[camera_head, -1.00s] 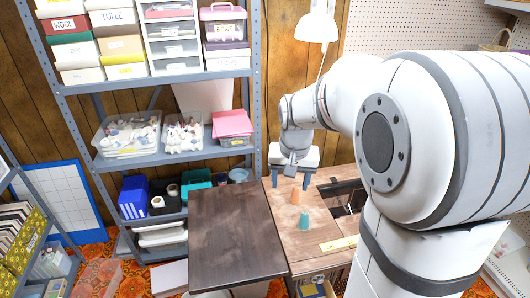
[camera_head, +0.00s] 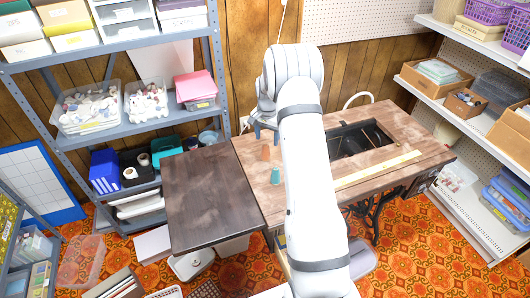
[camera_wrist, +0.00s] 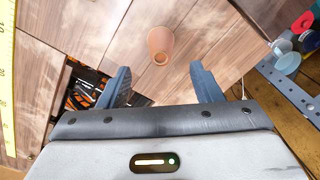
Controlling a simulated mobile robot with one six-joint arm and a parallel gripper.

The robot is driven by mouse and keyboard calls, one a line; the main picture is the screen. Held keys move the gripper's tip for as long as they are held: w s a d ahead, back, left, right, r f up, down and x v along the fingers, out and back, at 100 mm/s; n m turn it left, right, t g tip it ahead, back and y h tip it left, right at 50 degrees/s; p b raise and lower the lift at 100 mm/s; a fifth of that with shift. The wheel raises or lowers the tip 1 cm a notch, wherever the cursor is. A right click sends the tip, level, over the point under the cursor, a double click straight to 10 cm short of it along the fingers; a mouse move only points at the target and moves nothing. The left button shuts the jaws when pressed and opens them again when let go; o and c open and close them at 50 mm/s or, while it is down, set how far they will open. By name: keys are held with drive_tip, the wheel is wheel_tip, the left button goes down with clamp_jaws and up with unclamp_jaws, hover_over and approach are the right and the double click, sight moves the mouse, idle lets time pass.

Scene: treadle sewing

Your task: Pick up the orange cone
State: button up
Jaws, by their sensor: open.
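The orange cone (camera_head: 265,153) stands on the wooden sewing table top (camera_head: 300,190) near its left side, just behind the teal cone (camera_head: 275,176). In the wrist view the orange cone (camera_wrist: 160,45) shows whole, centred between the lines of the two fingers but beyond their tips. My gripper (camera_wrist: 161,72) is open with nothing between its dark fingers. In the head view my gripper (camera_head: 263,131) is at the back of the table, close behind the orange cone and partly hidden by my arm. The teal cone does not show in the wrist view.
A dark wooden leaf (camera_head: 208,195) adjoins the table at left. A yellow ruler (camera_head: 378,169) lies on the right side, near the dark machine opening (camera_head: 362,138). A grey metal shelf (camera_head: 140,135) stands at the back left. Shelves with boxes (camera_head: 436,75) stand at right.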

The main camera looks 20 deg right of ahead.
sight(266, 148)
drive_tip(key=f, duration=0.3)
drive_tip(key=a+f+p, duration=0.1)
drive_tip(key=shift+s+f, duration=0.3)
drive_tip(key=shift+f, duration=0.65)
drive_tip(key=shift+c, duration=0.6)
drive_tip(key=shift+d, duration=0.1)
drive_tip(key=c, duration=0.9)
drive_tip(key=shift+r, duration=0.1)
drive_tip(key=shift+c, duration=0.2)
